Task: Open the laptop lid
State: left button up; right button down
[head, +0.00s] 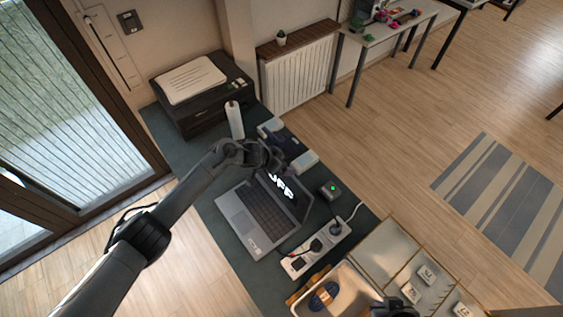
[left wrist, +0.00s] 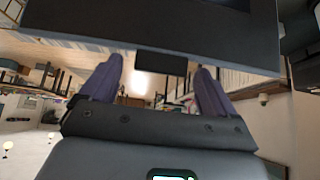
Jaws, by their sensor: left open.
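The laptop (head: 243,222) sits on the dark green desk mat with its keyboard facing up. Its lid (head: 298,203) is raised, and the lit screen shows large white letters. My left gripper (head: 286,147) is at the lid's far upper side, its arm crossing above the laptop's corner. In the left wrist view its two fingers (left wrist: 157,72) are apart, with a small dark block visible between them. A broad dark panel (left wrist: 150,28) fills the top of that view; contact with it cannot be told. My right gripper (head: 400,298) is partly cut off at the bottom edge.
A printer (head: 192,95) and a white roll (head: 234,120) stand at the back of the desk. A power strip (head: 315,252) with plugs and a small dark box (head: 330,190) with a green light lie right of the laptop. A bin (head: 352,288) and trays are in front.

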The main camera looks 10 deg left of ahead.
pick_arm(q)
jog(key=v, duration=1)
jog(key=shift+s+a+r+p, duration=0.2)
jog(key=shift+r+p, duration=0.1)
jog(key=shift+p, duration=0.05)
jog(key=shift+w, duration=0.1)
